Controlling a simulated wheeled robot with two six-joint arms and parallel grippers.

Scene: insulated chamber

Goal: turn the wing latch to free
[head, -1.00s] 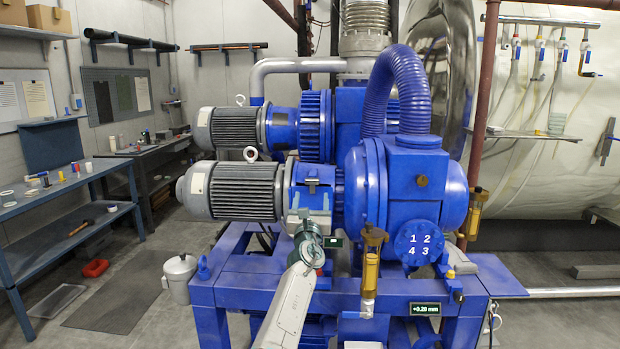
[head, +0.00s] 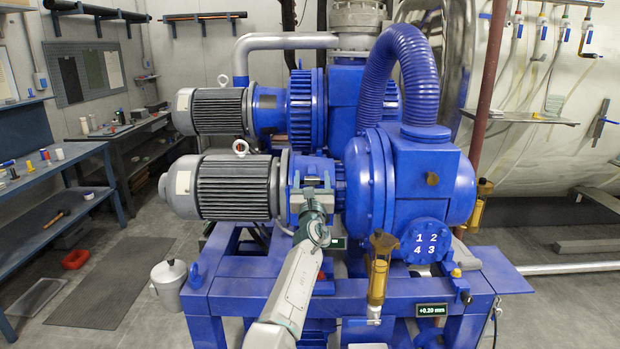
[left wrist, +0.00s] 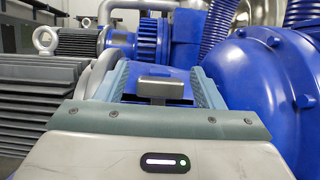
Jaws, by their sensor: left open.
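My left gripper (head: 312,190) is in front of the blue coupling housing (head: 318,166), between the near grey motor and the blue pump. In the left wrist view its two teal-padded fingers (left wrist: 161,85) are open. A grey metal block on a short stem (left wrist: 160,87), which looks like the wing latch, shows between them, with a visible gap to each finger. I cannot tell how deep the fingers reach around it. In the head view my gripper largely covers that spot, so the latch's angle is unclear there. My right gripper is not in view.
The finned grey motor (head: 235,187) is left of my gripper and the blue pump body (head: 415,180) right. An amber-bowled fitting (head: 378,278) stands on the blue frame (head: 255,296). A workbench (head: 50,175) stands far left.

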